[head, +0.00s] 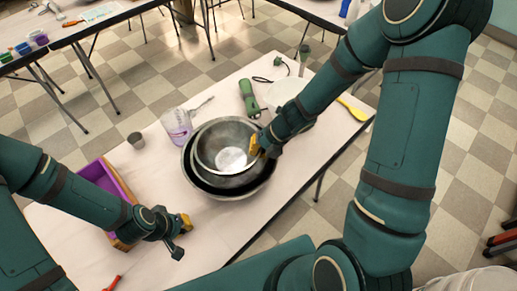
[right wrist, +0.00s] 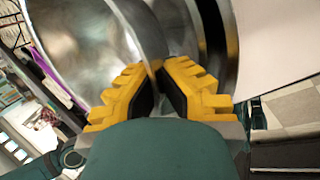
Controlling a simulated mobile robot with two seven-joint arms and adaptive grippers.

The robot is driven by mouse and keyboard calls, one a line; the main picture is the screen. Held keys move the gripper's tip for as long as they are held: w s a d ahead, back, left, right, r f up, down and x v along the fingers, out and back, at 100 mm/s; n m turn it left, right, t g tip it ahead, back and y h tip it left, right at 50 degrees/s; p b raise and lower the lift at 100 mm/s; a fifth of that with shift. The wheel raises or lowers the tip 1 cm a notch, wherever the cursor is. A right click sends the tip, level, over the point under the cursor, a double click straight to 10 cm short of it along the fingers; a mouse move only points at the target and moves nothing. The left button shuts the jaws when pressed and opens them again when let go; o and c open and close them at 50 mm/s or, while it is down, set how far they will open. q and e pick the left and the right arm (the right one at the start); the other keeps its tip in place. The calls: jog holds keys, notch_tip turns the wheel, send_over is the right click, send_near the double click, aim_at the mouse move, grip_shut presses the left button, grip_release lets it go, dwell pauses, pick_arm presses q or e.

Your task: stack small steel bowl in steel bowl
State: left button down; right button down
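The small steel bowl (head: 225,133) is over and within the outline of the larger steel bowl (head: 240,190) on the table. Its rim looks roughly level, and I cannot tell whether its base touches the larger bowl. My right gripper (head: 254,146) is at the small bowl's right rim. In the right wrist view, the yellow fingers (right wrist: 159,72) close on the small bowl's wall (right wrist: 85,45), with the larger bowl's wall (right wrist: 214,35) beside them. My left gripper (head: 184,226) is low over the front of the table, away from both bowls; its finger opening is unclear.
A clear jar (head: 177,126) stands close left of the bowls, with a small grey cup (head: 136,140) farther left. A purple-lined box (head: 98,174) is by my left arm.

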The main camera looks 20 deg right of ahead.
pick_arm(q)
jog(key=shift+s+f, duration=0.1)
jog(key=shift+f, duration=0.2)
pick_arm(e)
jog(key=shift+f, duration=0.35)
jog(key=c, duration=1.4)
grip_release()
pick_arm(q)
jog(key=shift+r, duration=0.15)
pick_arm(e)
jog(key=shift+r, duration=0.15)
